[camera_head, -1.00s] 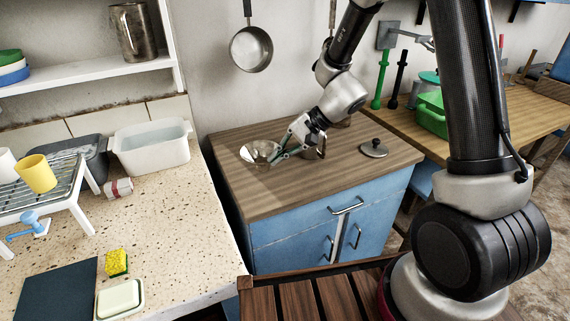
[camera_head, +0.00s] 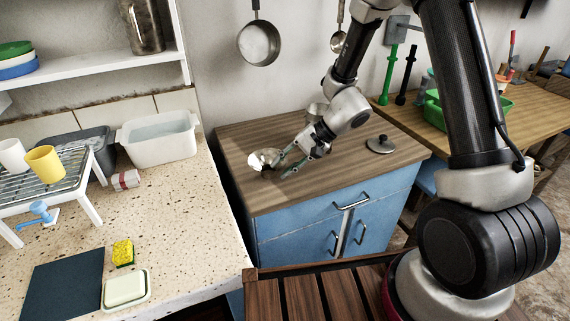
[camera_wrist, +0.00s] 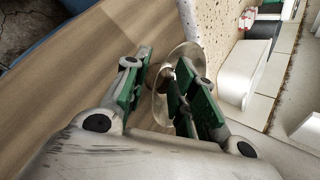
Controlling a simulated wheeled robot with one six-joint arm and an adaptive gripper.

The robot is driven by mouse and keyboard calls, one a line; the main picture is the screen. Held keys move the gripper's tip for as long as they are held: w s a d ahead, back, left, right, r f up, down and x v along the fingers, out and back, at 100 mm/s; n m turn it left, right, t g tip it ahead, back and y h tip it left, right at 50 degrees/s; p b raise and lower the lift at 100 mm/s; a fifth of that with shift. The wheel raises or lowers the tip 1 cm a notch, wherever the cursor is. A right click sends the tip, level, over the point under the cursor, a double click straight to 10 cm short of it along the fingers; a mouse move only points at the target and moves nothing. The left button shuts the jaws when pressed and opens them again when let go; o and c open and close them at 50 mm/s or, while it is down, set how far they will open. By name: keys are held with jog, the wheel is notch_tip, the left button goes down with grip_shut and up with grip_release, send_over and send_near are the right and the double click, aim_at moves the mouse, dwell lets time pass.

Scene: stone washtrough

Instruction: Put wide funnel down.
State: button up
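The wide funnel (camera_head: 265,159), a shiny metal cone, is at the left part of the wooden cabinet top (camera_head: 240,190). It looks tilted; whether it rests fully on the wood is hard to tell. My gripper (camera_head: 288,161) is just to its right, low over the top, with its green-padded fingers spread apart. In the wrist view my gripper (camera_wrist: 163,88) shows a clear gap between the fingers. The funnel's rim (camera_wrist: 160,92) shows beside and partly behind the right-hand finger, which hides part of it. Whether that finger touches it is unclear.
A metal pot (camera_head: 316,111) stands behind my wrist, partly hidden. A lid (camera_head: 380,145) lies at the right of the cabinet top. The speckled counter (camera_head: 185,225) adjoins on the left, with a white basin (camera_head: 158,140). The front of the cabinet top is clear.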

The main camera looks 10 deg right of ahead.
jog(key=shift+d+r, duration=0.25)
jog(key=shift+r, duration=0.15)
jog(key=w+v, duration=0.1)
jog(key=v, duration=1)
jog(key=shift+s+r, duration=0.3)
jog(key=shift+s, duration=0.2)
jog(key=s+d+r+n+t+h, duration=0.1)
jog(key=s+d+r+n+h, duration=0.2)
jog(key=s+d+r, duration=0.5)
jog(key=s+d+r+n+t+h, duration=0.2)
jog(key=s+d+r+h, duration=0.4)
jog(key=s+d, duration=0.5)
notch_tip(320, 180, up, 2)
jog(key=shift+s+r+n, duration=0.25)
jog(key=shift+s+n, duration=0.25)
jog(key=shift+s, duration=0.65)
